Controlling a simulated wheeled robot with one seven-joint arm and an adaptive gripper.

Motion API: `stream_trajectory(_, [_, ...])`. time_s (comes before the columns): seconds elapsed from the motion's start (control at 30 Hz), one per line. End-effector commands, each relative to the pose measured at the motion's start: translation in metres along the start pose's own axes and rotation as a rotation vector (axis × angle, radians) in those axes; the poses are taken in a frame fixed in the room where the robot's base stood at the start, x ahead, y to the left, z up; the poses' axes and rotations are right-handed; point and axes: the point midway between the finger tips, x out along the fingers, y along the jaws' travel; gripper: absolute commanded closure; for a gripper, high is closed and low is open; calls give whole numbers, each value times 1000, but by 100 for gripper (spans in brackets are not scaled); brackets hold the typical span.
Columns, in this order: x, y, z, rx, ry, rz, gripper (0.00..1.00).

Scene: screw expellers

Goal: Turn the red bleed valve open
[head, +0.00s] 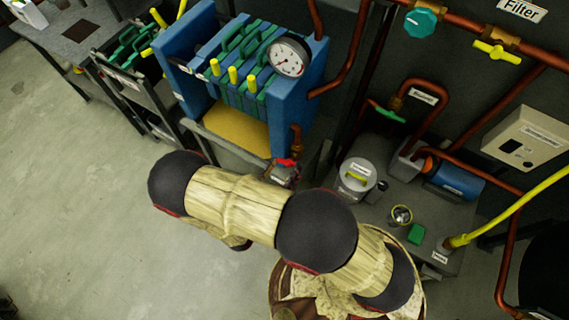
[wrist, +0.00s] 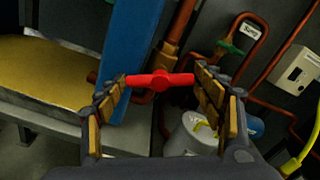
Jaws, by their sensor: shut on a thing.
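The red bleed valve (wrist: 160,80) has a bar handle that lies roughly level across the wrist view. It sits below a copper pipe at the corner of the blue filter press. In the head view the red handle (head: 287,162) shows just past my arm. My gripper (wrist: 161,83) has one finger at each end of the handle and is shut on it. My arm hides most of the gripper in the head view.
The blue filter press (head: 298,100) with its gauge (head: 288,57) stands directly behind the valve, above a yellow tray (head: 235,128). To the right are a grey lidded pot (head: 352,186), a blue motor (head: 452,180) and copper pipes. Open floor lies at left.

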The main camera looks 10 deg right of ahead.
Motion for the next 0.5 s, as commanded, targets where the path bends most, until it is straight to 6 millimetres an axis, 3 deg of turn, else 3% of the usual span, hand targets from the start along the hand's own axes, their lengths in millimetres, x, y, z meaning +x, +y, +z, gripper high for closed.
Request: stream_trajectory(0.5, [0, 2, 1, -492, 0, 1, 57])
